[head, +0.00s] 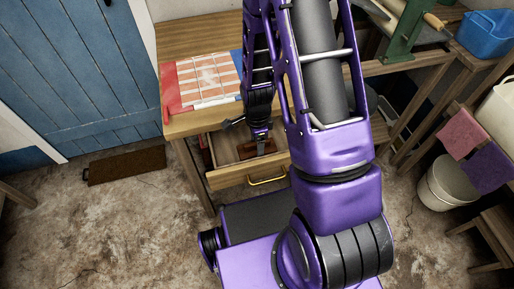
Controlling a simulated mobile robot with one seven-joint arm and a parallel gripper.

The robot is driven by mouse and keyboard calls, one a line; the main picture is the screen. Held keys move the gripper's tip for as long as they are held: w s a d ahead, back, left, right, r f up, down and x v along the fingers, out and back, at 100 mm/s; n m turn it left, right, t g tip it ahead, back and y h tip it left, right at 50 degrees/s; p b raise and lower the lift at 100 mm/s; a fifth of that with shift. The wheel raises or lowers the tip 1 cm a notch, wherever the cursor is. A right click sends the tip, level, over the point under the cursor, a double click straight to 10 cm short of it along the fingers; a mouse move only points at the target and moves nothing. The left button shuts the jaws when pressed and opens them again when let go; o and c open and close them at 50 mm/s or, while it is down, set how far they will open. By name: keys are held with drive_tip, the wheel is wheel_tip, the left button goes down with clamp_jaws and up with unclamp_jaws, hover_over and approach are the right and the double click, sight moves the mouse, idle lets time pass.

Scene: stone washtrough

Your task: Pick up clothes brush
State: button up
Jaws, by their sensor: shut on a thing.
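My gripper (261,136) points down into the open drawer (230,179) of the wooden table. A small reddish-brown thing, which looks like the clothes brush (268,147), shows right at my fingertips, inside the drawer. My gripper is shut on it. The fingers and part of the brush are small and dark in this view. I cannot tell whether the brush touches the drawer floor.
The drawer has a yellow handle (267,181) at its front. A red and white striped cloth (207,79) lies on the tabletop (192,38). A doormat (126,165) lies by the blue door (72,72). A white bucket (446,188) stands at right.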

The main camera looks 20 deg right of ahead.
drive_tip(key=shift+r, duration=0.15)
wheel_tip(320, 180, up, 10)
drive_tip(key=shift+f+p, duration=0.1)
drive_tip(key=shift+p, duration=0.75)
